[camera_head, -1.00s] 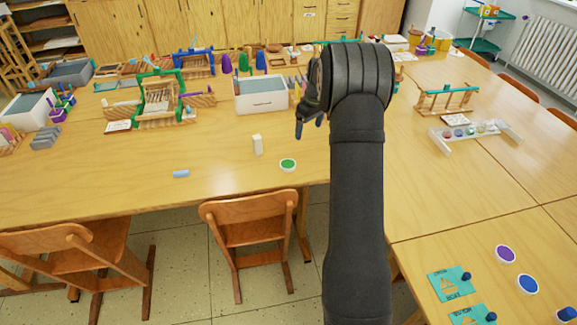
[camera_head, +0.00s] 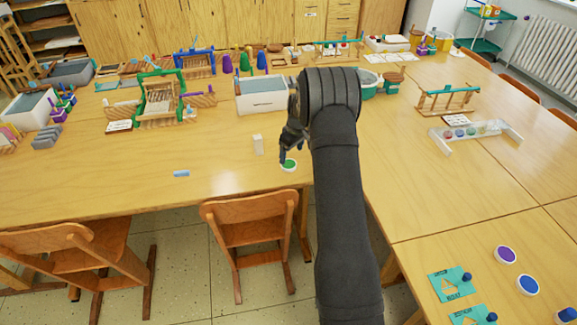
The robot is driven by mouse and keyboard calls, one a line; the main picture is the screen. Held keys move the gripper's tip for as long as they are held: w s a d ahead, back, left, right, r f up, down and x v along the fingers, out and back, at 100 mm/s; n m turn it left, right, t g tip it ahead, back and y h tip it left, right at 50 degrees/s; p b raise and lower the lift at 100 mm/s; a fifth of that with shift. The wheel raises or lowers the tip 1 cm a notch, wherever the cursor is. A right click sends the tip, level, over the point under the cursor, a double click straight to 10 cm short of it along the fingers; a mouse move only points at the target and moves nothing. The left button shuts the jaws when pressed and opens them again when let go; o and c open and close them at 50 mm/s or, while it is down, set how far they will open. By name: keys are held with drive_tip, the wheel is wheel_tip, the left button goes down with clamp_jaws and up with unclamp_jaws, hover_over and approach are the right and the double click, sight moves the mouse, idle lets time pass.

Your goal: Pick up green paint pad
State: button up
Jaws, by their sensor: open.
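The green paint pad (camera_head: 289,166) is a small round white dish with a green top, lying on the wooden table near its front edge. My gripper (camera_head: 284,154) points down, with its dark fingers right above and slightly left of the pad, covering part of its far left rim. The fingers are open and hold nothing that I can see. I cannot tell whether a fingertip touches the pad.
A white box (camera_head: 262,96) stands behind. Purple (camera_head: 505,254) and blue (camera_head: 528,284) pads lie at lower right. Table left of the pad is mostly clear.

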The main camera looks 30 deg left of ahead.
sight(289, 164)
drive_tip(key=f, duration=0.3)
drive_tip(key=a+f, duration=0.1)
drive_tip(key=f, duration=0.1)
drive_tip(key=shift+s+f, duration=0.1)
drive_tip(key=shift+s, duration=0.05)
drive_tip(key=c, duration=1.1)
